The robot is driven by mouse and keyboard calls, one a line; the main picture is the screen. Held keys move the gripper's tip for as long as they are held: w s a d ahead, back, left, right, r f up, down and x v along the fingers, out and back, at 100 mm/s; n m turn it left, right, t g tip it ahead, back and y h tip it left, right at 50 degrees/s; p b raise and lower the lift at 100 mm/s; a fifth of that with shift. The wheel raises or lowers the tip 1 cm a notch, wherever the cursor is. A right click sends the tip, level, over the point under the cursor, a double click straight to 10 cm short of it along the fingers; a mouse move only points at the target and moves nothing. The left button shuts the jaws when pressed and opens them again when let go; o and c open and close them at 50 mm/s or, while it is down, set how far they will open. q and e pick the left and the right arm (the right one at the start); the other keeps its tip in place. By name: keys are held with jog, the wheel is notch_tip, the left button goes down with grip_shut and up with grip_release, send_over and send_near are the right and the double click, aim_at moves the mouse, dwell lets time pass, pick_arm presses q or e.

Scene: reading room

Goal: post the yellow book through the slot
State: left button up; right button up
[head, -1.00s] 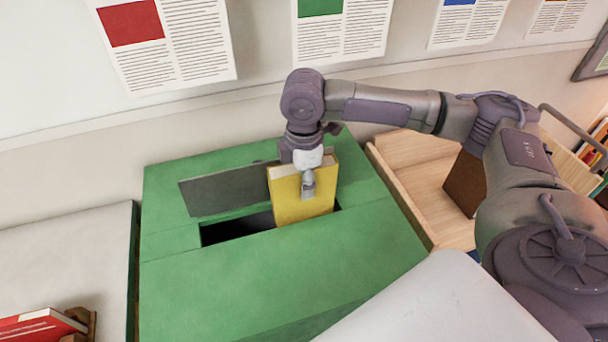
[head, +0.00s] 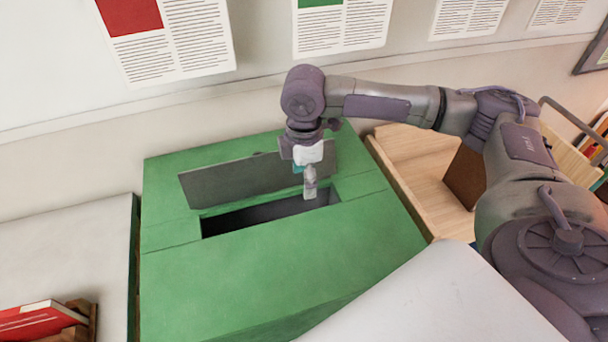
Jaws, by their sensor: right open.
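The green box (head: 230,285) has a dark open slot (head: 265,214) in its top, with a grey flap (head: 235,183) standing up behind it. The yellow book is not visible; the part of the slot that shows is dark and no yellow is seen in it. My right gripper (head: 310,190) is directly above the right part of the slot, pointing down, open and empty. One finger shows clearly; the other is mostly hidden behind it. My left gripper is not in view.
A wooden tray (head: 425,170) with a brown book (head: 466,178) stands to the right of the box. A pale surface (head: 60,250) with a red book (head: 40,322) is at the left. Printed sheets (head: 340,25) hang on the wall behind.

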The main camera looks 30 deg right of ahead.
notch_tip(320, 180, up, 12)
dwell(0.6)
dwell(1.1)
